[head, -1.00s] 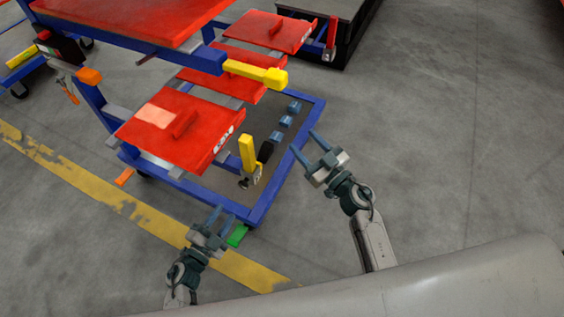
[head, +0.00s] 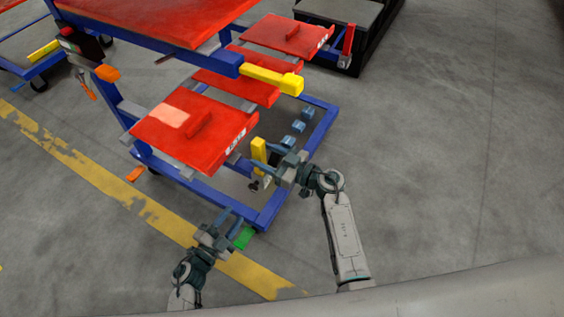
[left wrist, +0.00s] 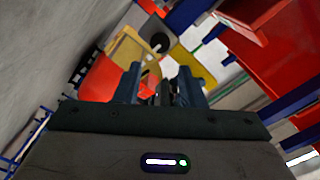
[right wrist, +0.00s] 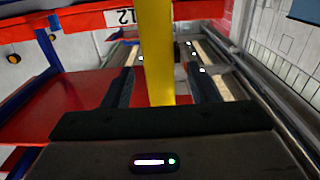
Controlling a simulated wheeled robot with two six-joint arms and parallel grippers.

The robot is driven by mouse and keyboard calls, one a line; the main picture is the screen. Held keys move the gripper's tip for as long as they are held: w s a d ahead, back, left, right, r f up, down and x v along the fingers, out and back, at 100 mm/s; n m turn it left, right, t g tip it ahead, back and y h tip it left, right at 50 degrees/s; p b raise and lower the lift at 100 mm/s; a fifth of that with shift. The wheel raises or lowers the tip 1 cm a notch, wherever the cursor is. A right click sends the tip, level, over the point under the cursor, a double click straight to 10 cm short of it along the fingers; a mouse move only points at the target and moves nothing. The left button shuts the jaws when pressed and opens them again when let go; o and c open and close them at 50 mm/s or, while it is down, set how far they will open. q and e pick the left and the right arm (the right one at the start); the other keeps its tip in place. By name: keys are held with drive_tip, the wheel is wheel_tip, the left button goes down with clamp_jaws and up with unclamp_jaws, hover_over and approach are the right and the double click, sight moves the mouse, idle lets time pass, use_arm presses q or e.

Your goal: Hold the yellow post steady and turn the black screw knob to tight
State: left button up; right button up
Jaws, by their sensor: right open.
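The yellow post (head: 259,150) stands upright on the low blue cart frame, beside the red panels. My right gripper (head: 268,158) is at the post and partly covers it. In the right wrist view, the yellow post (right wrist: 157,50) rises between the two open fingers, with gaps on both sides. The black screw knob (head: 254,187) appears as a small dark shape low at the post's foot; whether it is tight cannot be told. My left gripper (head: 231,217) is open and empty near the blue frame's front corner, apart from the knob. It also shows in the left wrist view (left wrist: 160,72).
A red panel (head: 195,130) sits left of the post. A yellow-ended blue bar (head: 272,80) juts out above it. The blue frame (head: 300,165) runs along the cart's right side. A green block (head: 243,238) is beside my left gripper. The floor to the right is clear.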

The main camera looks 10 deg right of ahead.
sight(252, 190)
drive_tip(key=shift+x, duration=1.3)
drive_tip(key=shift+c, duration=0.4)
clamp_jaws()
use_arm(q)
drive_tip(key=shift+o, duration=1.6)
drive_tip(key=w+d+n, duration=0.2)
drive_tip(key=n, duration=0.1)
drive_tip(key=w+d+n, duration=0.1)
drive_tip(key=w+n, duration=0.2)
drive_tip(key=n, duration=0.1)
drive_tip(key=w+d+n, duration=0.2)
drive_tip(key=n, duration=0.1)
drive_tip(key=shift+w+d+f, duration=0.1)
drive_tip(key=shift+w+d, duration=0.2)
drive_tip(key=shift+w, duration=0.1)
